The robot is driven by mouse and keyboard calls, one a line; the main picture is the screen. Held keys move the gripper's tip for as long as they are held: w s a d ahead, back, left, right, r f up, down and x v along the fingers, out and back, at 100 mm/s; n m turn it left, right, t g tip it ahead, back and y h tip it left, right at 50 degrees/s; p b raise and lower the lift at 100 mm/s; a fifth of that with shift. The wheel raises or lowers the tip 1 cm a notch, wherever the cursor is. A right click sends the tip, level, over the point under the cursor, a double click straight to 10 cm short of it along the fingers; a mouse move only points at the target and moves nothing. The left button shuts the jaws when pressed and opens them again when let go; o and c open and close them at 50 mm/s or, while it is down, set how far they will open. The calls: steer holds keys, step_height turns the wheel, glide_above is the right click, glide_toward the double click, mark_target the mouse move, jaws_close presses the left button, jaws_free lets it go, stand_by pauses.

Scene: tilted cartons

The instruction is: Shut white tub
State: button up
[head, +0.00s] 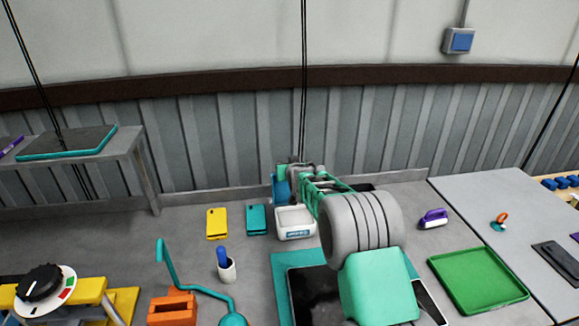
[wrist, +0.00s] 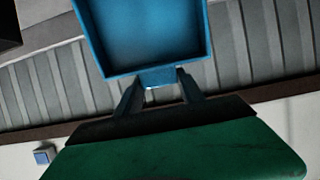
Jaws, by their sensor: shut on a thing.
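The white tub (head: 295,224) stands on the grey bench in the middle of the head view, its top open and a label on its front. Its blue lid (head: 281,189) stands raised at the tub's back left. The lid's hollow face fills the top of the wrist view (wrist: 142,35). My gripper (head: 287,171) is at the lid's top edge. In the wrist view its two fingers (wrist: 158,80) are shut on a small tab at the lid's edge. The hinge is too small to make out.
A yellow box (head: 217,223) and a teal box (head: 257,219) stand left of the tub. A white cup (head: 227,271) with a blue item is nearer. A green tray (head: 478,280) and a purple object (head: 433,218) lie to the right. My arm covers the tub's right side.

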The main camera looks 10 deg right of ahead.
jaws_close()
steer(key=shift+s+f+b, duration=0.1)
steer(key=shift+b, duration=0.35)
